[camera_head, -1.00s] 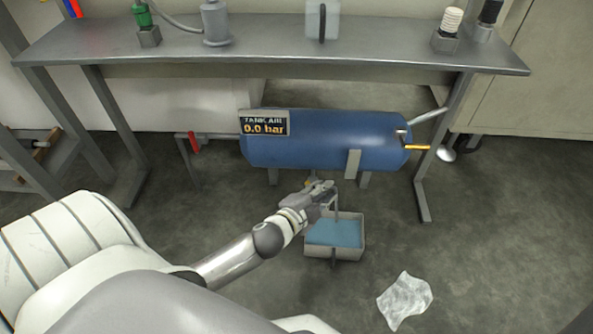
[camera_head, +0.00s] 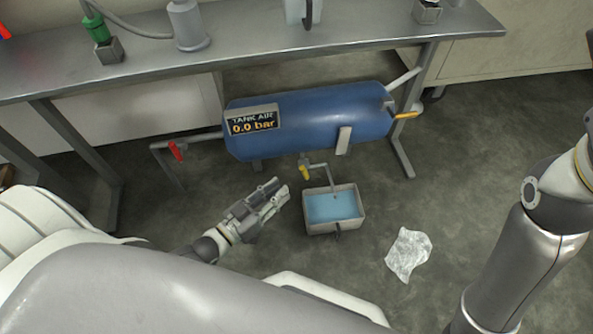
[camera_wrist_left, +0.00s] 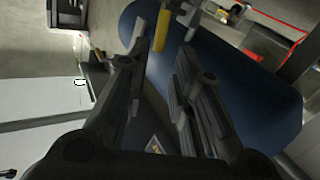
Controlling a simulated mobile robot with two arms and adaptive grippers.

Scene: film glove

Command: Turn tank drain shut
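The blue tank (camera_head: 335,110) lies under the bench, with a display (camera_head: 252,121) reading 0.0 bar. Its drain valve (camera_head: 304,160) is below the belly, with a short yellow handle (camera_head: 305,173) that appears to point downward. A thin drain pipe (camera_head: 320,167) runs right from the valve and bends down over the tray. My left gripper (camera_head: 281,189) is open and empty, left of and apart from the handle. In the left wrist view the yellow handle (camera_wrist_left: 161,31) shows beyond the parted fingers (camera_wrist_left: 160,66). My right arm shows at the right; its gripper is out of view.
A tray (camera_head: 347,227) of blue liquid stands on the floor under the pipe. A crumpled clear film (camera_head: 408,253) lies to its right. A red handle (camera_head: 177,151) and an orange handle (camera_head: 405,115) sit at the tank's ends. The bench (camera_head: 240,55) overhangs behind.

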